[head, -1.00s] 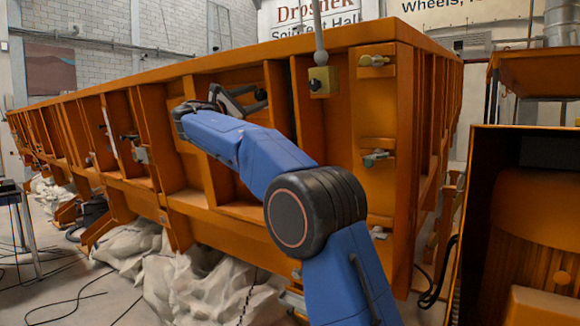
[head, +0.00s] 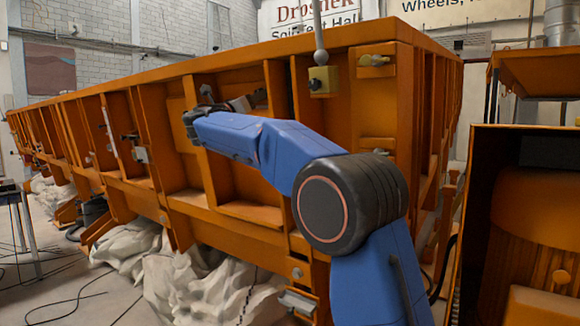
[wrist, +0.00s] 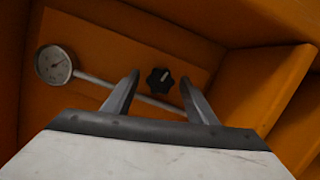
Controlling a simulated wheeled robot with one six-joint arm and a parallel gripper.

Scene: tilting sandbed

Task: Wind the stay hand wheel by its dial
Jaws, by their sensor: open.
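The stay hand wheel (wrist: 160,80) is a small black lobed knob with a pale mark, on an orange panel. In the wrist view it shows between my two fingers, beyond their tips; I cannot tell the remaining distance. My gripper (wrist: 160,84) is open and empty. In the head view my gripper (head: 243,103) reaches into a bay of the orange sandbed (head: 225,205).
Orange ribs and ledges enclose the bay. A yellow block with a dark knob (head: 319,81) hangs right of it, and a brass handle (head: 374,60) sits further right. Pale sacks (head: 200,285) lie below. An orange cabinet (head: 515,215) stands at the right.

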